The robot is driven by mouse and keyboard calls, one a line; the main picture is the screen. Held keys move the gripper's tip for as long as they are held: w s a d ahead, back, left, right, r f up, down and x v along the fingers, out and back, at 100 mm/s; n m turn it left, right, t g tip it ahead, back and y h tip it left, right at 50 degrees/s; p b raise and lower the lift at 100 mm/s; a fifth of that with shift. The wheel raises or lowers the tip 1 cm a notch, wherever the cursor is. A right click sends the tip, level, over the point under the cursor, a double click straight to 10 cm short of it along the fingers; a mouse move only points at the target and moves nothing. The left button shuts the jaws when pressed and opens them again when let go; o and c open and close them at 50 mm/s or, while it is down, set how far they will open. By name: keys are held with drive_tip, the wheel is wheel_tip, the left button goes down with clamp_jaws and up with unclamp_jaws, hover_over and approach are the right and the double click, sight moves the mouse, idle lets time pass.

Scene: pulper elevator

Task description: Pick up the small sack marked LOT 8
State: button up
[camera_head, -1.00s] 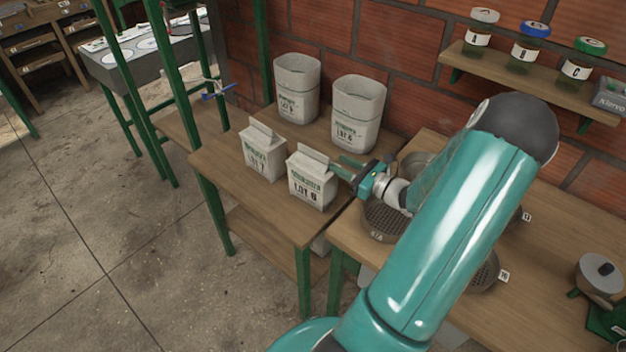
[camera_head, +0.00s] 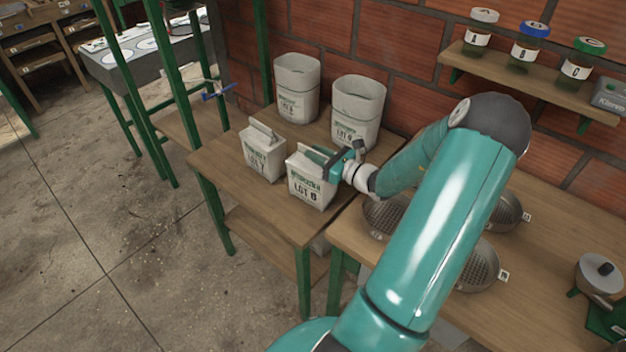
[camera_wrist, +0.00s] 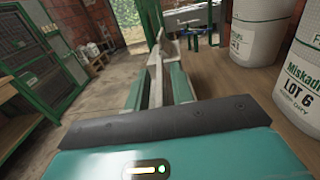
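The small white sack marked LOT 8 (camera_head: 309,184) stands upright at the front right of the small wooden table, its folded top crest partly hidden by my gripper (camera_head: 318,155). My gripper comes in from the right, level with the crest, its fingers along it. In the wrist view the teal fingers (camera_wrist: 158,85) stand apart, with the pale crest (camera_wrist: 154,78) upright between them. I see no clear grip on it, and the sack rests on the table.
The small LOT 7 sack (camera_head: 263,155) stands close on the left. Two tall open sacks stand behind, one marked LOT 6 (camera_wrist: 289,82). Round sieves (camera_head: 478,268) lie on the right-hand table. A brick wall (camera_head: 415,60) closes off the back.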

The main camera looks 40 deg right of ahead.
clamp_jaws()
idle(1.2)
